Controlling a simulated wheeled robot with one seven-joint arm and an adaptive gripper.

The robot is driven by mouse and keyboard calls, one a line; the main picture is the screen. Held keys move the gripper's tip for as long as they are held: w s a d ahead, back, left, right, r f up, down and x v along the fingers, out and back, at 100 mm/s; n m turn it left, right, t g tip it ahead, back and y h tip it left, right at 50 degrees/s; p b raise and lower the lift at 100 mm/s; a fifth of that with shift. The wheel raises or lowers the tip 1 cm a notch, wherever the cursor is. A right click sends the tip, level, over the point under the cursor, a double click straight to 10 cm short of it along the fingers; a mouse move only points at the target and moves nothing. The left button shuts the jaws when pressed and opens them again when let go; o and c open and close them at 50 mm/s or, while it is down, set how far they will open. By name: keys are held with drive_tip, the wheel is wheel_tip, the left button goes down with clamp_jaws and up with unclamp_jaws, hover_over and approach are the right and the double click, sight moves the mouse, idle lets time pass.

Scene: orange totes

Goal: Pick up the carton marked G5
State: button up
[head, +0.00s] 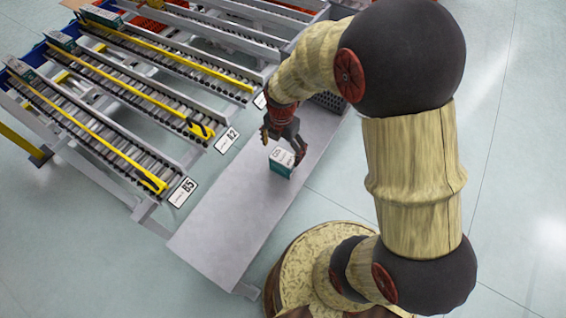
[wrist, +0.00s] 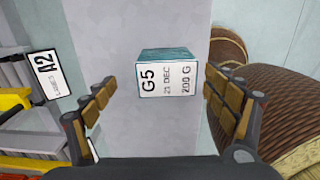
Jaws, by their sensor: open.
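The carton marked G5 (wrist: 167,78) is a small teal box with a white label reading "G5", "21 DEC" and "200 G". It stands on the grey shelf, and it also shows in the head view (head: 283,163). My gripper (head: 280,134) is open and empty just behind the carton in the head view. In the wrist view my gripper (wrist: 165,110) has its two fingers spread to the left and right, with the carton ahead between them. A gap shows between each finger and the carton.
The grey shelf (head: 225,215) is otherwise clear toward its near end. Teal cartons (head: 20,70) stand at the far ends of the lanes. A dark perforated crate (head: 330,101) lies beyond my gripper.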

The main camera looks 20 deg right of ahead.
wheel_tip(320, 180, down, 3)
drive_tip(key=shift+r+b, duration=0.1)
drive_tip(key=shift+b, duration=0.25)
drive_tip(key=f+b, duration=0.1)
drive_tip(key=f, duration=0.1)
drive_tip(key=s+f, duration=0.1)
drive_tip(key=f, duration=0.2)
drive_tip(key=shift+b, duration=0.35)
drive_tip(key=c, duration=0.4)
drive_tip(key=shift+r, duration=0.1)
drive_tip(key=c, duration=1.1)
drive_tip(key=shift+o, duration=0.2)
